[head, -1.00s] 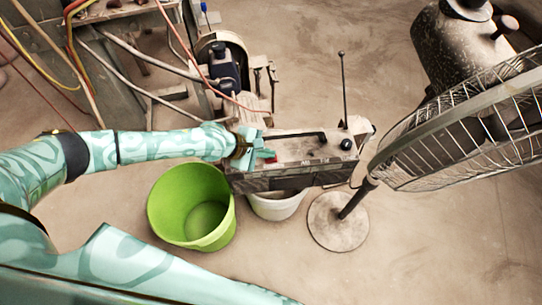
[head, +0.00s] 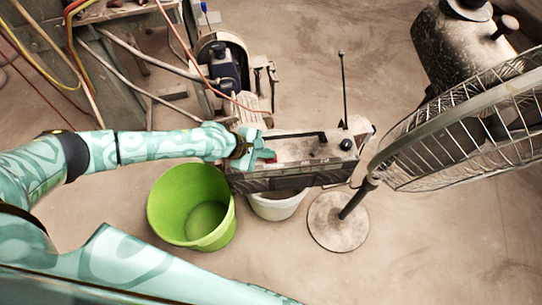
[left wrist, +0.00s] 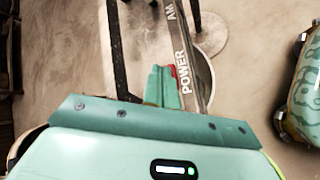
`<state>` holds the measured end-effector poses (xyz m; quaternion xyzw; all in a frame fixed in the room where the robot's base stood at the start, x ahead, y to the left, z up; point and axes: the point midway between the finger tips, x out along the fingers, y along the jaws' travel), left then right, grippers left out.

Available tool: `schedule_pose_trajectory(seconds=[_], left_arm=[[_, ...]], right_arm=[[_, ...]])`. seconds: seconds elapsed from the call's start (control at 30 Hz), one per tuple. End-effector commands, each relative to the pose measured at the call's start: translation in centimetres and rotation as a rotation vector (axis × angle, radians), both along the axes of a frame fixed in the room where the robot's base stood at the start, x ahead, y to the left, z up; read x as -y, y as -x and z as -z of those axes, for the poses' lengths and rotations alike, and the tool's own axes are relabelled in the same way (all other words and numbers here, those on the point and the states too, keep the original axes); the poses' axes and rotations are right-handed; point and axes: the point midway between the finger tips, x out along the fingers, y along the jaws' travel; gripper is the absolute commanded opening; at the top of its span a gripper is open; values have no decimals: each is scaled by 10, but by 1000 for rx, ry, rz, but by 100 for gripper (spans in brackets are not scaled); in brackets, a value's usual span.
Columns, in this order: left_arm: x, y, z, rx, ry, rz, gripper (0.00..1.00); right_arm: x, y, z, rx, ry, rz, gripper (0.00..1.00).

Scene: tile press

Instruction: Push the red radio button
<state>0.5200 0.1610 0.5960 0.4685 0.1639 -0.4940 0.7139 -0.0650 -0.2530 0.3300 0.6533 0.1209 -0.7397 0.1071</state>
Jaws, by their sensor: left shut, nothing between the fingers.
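The radio (head: 300,150) is a worn box with a black handle, a dark knob and an upright antenna, and it stands above the buckets in the head view. A small part of the red button (head: 273,160) shows at the left of its top. In the left wrist view the red button (left wrist: 173,71) shows beside the word POWER, partly hidden by my fingers. My left gripper (head: 266,154) is shut and empty, its fingertips at the button. I cannot tell whether they touch it. It also shows in the left wrist view (left wrist: 163,85). My right gripper is not seen in the head view.
A green bucket (head: 163,205) and a white bucket (head: 277,208) stand below the radio. A fan (head: 460,120) fills the right side, near a round base (head: 338,222). A machine (head: 225,65) and loose cables stand behind. Floor at the lower right is clear.

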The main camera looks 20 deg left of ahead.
Motion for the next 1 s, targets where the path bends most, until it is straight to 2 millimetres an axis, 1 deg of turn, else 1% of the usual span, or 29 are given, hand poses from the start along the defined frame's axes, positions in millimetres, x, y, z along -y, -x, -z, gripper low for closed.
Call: schedule_pose_trajectory(seconds=[0.5, 0.77, 1.0], left_arm=[[0, 0, 0, 0, 0, 0, 0], [0, 0, 9, -2, 2, 0, 0], [0, 1, 9, -1, 0, 0, 0]], right_arm=[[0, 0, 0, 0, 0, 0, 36], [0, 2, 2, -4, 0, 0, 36], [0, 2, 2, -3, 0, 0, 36]])
